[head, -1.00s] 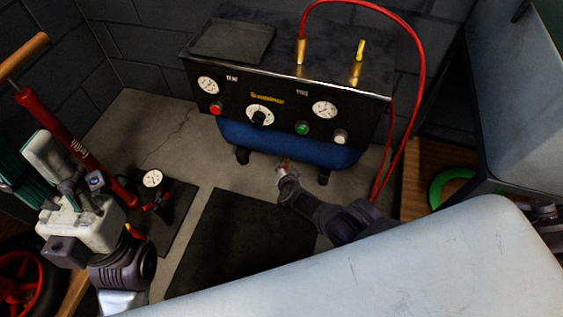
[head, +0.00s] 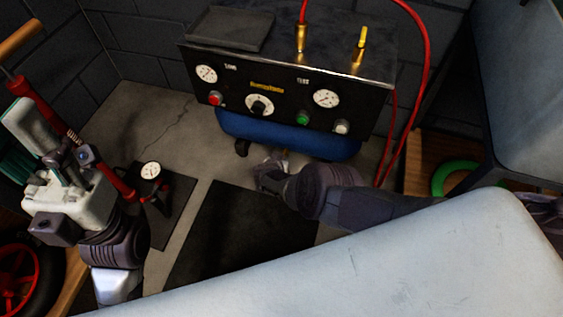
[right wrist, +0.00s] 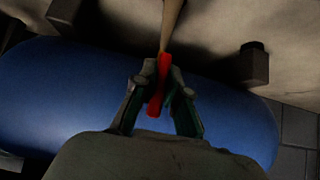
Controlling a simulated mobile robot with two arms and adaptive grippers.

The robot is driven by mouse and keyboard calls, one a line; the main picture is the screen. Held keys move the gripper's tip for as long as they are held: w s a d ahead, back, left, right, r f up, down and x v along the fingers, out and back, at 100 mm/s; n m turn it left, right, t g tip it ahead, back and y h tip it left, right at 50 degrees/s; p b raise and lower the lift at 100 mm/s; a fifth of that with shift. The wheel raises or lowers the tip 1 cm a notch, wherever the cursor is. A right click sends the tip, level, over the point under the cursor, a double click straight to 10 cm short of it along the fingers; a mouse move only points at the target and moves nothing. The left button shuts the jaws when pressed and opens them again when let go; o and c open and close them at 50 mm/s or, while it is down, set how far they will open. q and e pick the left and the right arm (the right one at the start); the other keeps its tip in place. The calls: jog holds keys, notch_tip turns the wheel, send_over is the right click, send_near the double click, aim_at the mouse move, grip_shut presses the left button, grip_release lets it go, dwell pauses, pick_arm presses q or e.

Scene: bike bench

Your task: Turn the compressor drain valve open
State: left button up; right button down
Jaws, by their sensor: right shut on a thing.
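The compressor (head: 285,90) stands against the back wall, with a black panel above a blue tank (head: 285,133). In the right wrist view the tank (right wrist: 70,95) fills much of the picture, and a red drain valve handle (right wrist: 159,85) runs between my right gripper's fingers. My right gripper (right wrist: 158,100) is shut on this handle. In the head view my right gripper (head: 268,172) is low in front of the tank, and the handle is hidden there. My left gripper (head: 52,155) is raised at the left, away from the compressor; its fingers are not clear enough to judge.
A red floor pump (head: 105,165) with a gauge stands at the left near a red wheel (head: 20,280). A red hose (head: 425,70) loops down right of the compressor. A dark mat (head: 225,235) lies on the floor. A green ring (head: 445,178) is at the right.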

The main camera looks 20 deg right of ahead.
jog(key=shift+w+d+r, duration=0.2)
dwell(0.3)
jog(key=c, duration=1.2)
grip_release()
jog(key=shift+s+f, duration=0.1)
jog(key=shift+a, duration=0.15)
jog(key=shift+s+f, duration=0.1)
jog(key=shift+s, duration=0.05)
